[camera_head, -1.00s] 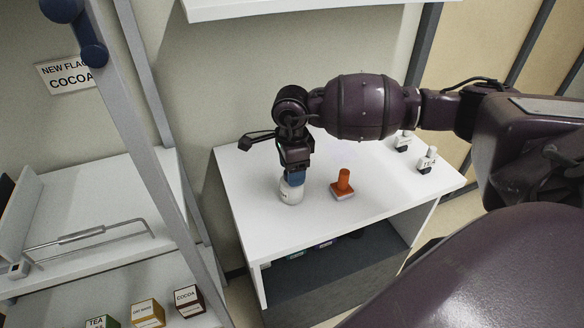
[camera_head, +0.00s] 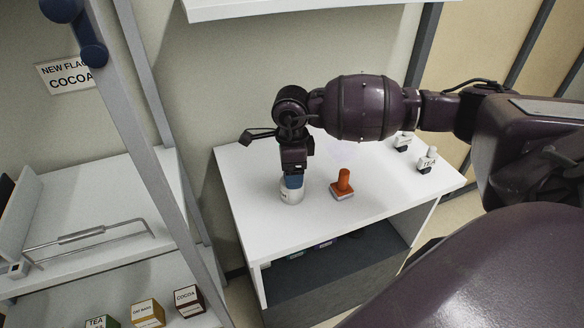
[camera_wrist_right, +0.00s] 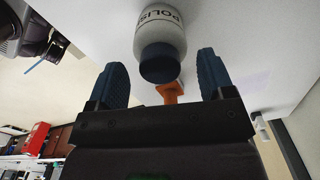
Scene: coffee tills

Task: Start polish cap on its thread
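The white polish bottle (camera_head: 291,196) stands on the white table, near its left side. It also shows in the right wrist view (camera_wrist_right: 160,30), with part of its label readable. The dark blue polish cap (camera_wrist_right: 160,64) sits at the bottle's mouth; how far its thread is engaged cannot be told. My right gripper (camera_wrist_right: 163,80) is open, its two blue fingers standing apart on either side of the cap with gaps between. In the head view my right gripper (camera_head: 293,181) points down over the bottle and hides its top. My left gripper is not in view.
An orange-handled stamp (camera_head: 343,184) stands just right of the bottle. Two small white bottles (camera_head: 427,160) (camera_head: 403,142) stand at the table's right. The table front (camera_head: 300,235) is clear. A shelf rack with labelled boxes (camera_head: 148,312) stands at the left.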

